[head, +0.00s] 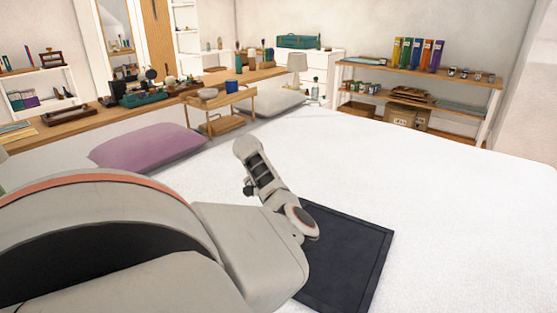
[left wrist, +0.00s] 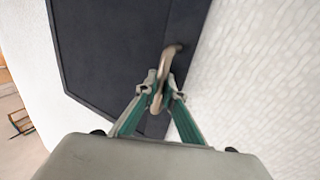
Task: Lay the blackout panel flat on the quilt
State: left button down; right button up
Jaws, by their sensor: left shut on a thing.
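The blackout panel (head: 352,250) is a dark, thin, framed rectangle over the white quilt (head: 450,200) in the head view. Its near left part is hidden behind my left arm. It looks about level there, but I cannot tell whether it touches the quilt all over. In the left wrist view the panel (left wrist: 105,45) fills the upper middle, with quilt on both sides. My left gripper (left wrist: 162,92) has its green fingers closed on a curved tan handle (left wrist: 169,60) at the panel's edge. The fingertips are hidden in the head view. My right gripper is in neither view.
A purple pillow (head: 150,148) and a pale pillow (head: 268,104) lie along the quilt's far left side. A small wooden tray stand (head: 218,106) is beside them. A loaded shelf unit (head: 420,80) stands at the back right. The quilt right of the panel is bare.

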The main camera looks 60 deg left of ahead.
pick_arm(q)
jog(key=c, duration=2.1)
grip_release()
jog(key=v, duration=1.2)
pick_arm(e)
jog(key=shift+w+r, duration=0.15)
